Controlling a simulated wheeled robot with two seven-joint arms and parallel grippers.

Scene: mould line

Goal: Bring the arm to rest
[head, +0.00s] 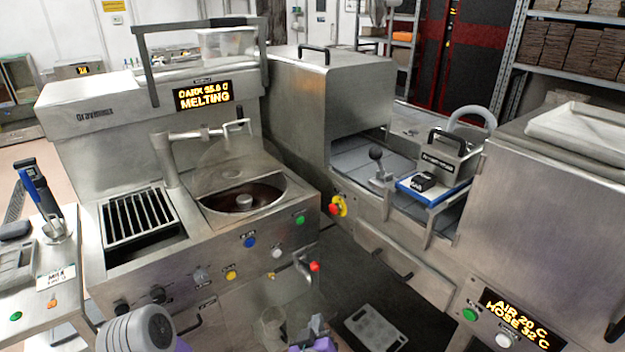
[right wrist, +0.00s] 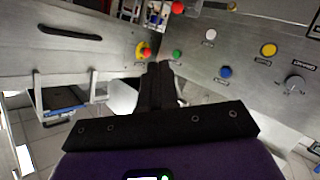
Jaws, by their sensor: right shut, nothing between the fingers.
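My right gripper (head: 316,326) shows small at the bottom middle of the head view, in front of the steel machine and low over the dark floor. In the right wrist view its black fingers (right wrist: 160,72) are together with nothing between them. They point toward the machine's front panel and touch nothing that I can see. Most of the right arm is hidden below the frame. My left gripper does not show in the head view.
The melting machine (head: 75,120) has a round bowl (head: 243,196), coloured buttons and a red-handled tap (head: 314,267) near my right gripper. A cooling cabinet (head: 290,95) and a blue tray (head: 432,192) stand right. A side table (head: 60,290) is left. A grey plate (head: 375,328) lies low.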

